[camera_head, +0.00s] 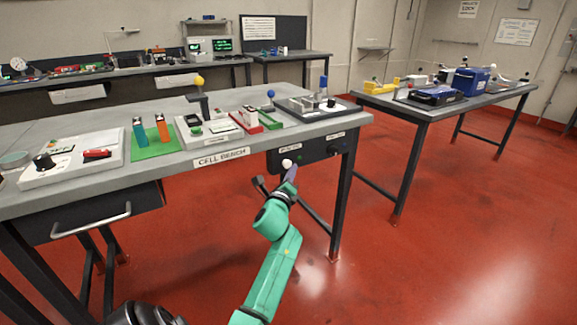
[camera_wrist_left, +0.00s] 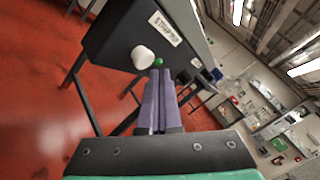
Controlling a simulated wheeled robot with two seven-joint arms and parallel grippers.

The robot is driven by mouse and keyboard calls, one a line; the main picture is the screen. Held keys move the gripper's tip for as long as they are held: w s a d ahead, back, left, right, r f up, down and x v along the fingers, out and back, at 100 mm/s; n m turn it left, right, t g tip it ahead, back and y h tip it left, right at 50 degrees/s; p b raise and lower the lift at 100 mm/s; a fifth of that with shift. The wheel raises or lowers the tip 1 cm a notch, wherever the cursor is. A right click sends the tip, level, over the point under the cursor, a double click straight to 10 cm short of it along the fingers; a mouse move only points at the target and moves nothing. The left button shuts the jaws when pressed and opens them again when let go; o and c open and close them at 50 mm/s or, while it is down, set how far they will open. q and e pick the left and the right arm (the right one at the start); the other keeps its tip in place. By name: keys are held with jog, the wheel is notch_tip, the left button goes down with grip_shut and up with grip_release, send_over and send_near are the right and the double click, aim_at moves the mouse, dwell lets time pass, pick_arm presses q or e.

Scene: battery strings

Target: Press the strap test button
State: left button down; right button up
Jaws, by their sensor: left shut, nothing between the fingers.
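The strap test box is a dark box (camera_head: 318,152) fixed under the right end of the cell bench. In the left wrist view its face carries a white label (camera_wrist_left: 164,28), partly readable as "STRAP". A white round button (camera_wrist_left: 143,57) sticks out of that face, with a small green light (camera_wrist_left: 158,62) beside it. The button also shows in the head view (camera_head: 287,162). My left gripper (camera_wrist_left: 161,72) is shut and empty, its purple fingertips close to the button and light. I cannot tell whether they touch anything. My right gripper is out of view.
The cell bench (camera_head: 100,187) holds a white switch panel (camera_head: 70,172), a green mat (camera_head: 156,148) with battery cells and a grey tray (camera_head: 318,114). A second table (camera_head: 425,114) stands at the right. The red floor between them is clear.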

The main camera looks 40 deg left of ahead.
pick_arm(q)
jog(key=shift+a, duration=0.1)
dwell(0.7)
jog(key=shift+w+a, duration=0.15)
jog(key=shift+a, duration=0.15)
jog(key=shift+w+a, duration=0.15)
jog(key=shift+a, duration=0.45)
dwell(0.9)
jog(key=shift+d, duration=0.15)
jog(key=shift+s+d, duration=0.3)
jog(key=shift+d, duration=0.5)
jog(key=d, duration=0.1)
jog(key=s+d, duration=0.1)
jog(key=d, duration=0.3)
jog(key=shift+s, duration=0.25)
